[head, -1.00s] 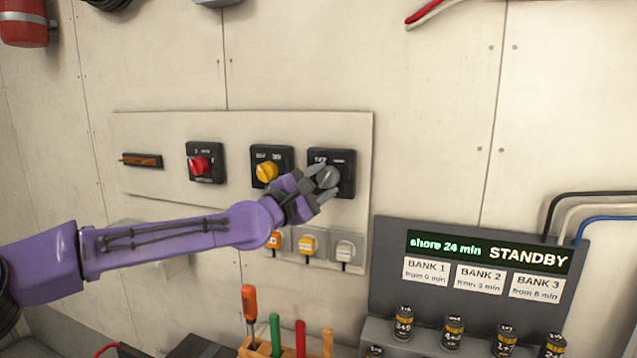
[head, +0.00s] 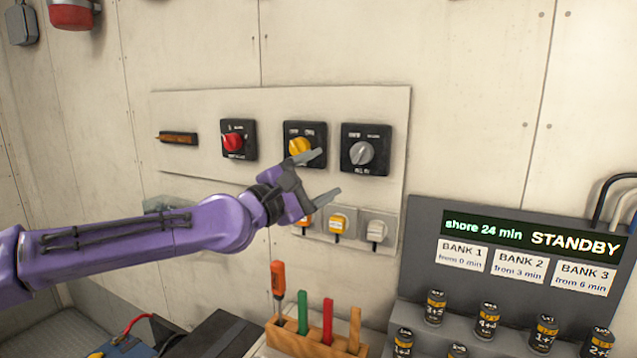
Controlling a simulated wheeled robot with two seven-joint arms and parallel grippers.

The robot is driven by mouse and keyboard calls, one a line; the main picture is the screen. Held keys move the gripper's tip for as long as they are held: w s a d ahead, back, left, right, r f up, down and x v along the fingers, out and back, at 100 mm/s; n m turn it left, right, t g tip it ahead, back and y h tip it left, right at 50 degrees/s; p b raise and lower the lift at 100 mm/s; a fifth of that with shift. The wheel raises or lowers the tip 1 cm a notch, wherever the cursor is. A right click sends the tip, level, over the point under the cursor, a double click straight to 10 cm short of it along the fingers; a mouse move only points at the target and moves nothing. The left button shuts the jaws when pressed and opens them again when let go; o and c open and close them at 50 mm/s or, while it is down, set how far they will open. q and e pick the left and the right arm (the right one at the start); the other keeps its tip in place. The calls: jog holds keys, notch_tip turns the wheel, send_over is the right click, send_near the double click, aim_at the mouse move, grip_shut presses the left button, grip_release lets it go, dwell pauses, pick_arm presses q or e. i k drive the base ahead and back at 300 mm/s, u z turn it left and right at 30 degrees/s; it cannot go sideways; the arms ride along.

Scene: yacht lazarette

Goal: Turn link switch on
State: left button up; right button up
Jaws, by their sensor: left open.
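A pale panel on the wall carries three rotary switches on black plates. The red-knob switch (head: 233,142) is on the left, the yellow-knob switch (head: 300,144) in the middle and the grey-knob switch (head: 362,152) on the right. The grey knob is fully visible, its grip slanted toward the upper right. Small plate lettering is too blurred to tell which is the link switch. My left gripper (head: 329,174) is open and empty, below and left of the grey knob, apart from it. Its upper finger overlaps the yellow switch's lower edge in the picture. My right gripper is not in view.
Small orange, yellow and grey plugs sit in sockets (head: 339,224) below the switches. A dark display (head: 530,240) reads STANDBY and "shore 24 min", with several cylinders below it. A wooden rack (head: 312,341) holds a screwdriver and coloured sticks. The wall above the panel is clear.

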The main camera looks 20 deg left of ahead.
aim_at(300, 145)
jog(key=k, duration=1)
